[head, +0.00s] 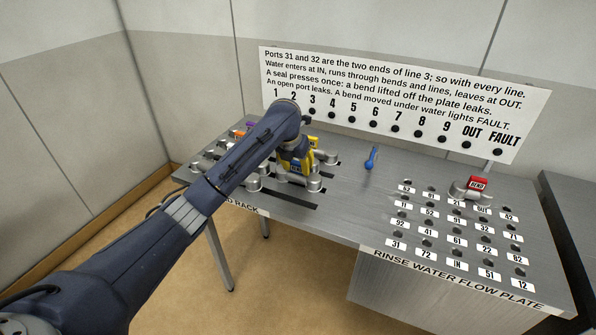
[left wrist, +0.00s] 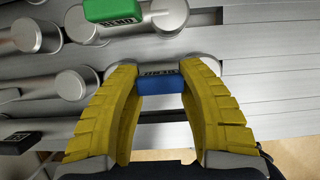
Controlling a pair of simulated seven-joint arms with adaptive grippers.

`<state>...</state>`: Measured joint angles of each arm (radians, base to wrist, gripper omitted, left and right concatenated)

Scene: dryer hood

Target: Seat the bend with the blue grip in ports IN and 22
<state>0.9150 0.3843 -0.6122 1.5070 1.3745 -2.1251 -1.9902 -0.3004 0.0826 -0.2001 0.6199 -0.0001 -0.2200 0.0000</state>
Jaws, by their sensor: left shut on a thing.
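My left gripper (head: 297,167) is over the bend rack at the left of the table. In the left wrist view my left gripper (left wrist: 160,88) has its yellow fingers shut on the blue grip (left wrist: 161,85) of a bend. That bend's metal body is mostly hidden by the fingers, and I cannot tell whether it is clear of the rack. On the flow plate at the right, the IN label (head: 457,262) is in the front row and the 22 label (head: 487,253) is one row behind, to its right. My right gripper is not in view.
A bend with a red grip (head: 477,183) sits at the back of the plate. A green-grip bend (left wrist: 116,9) and a black-grip bend (left wrist: 16,142) are near the fingers. A blue lever (head: 371,157) stands between rack and plate. A sign panel (head: 400,105) stands behind.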

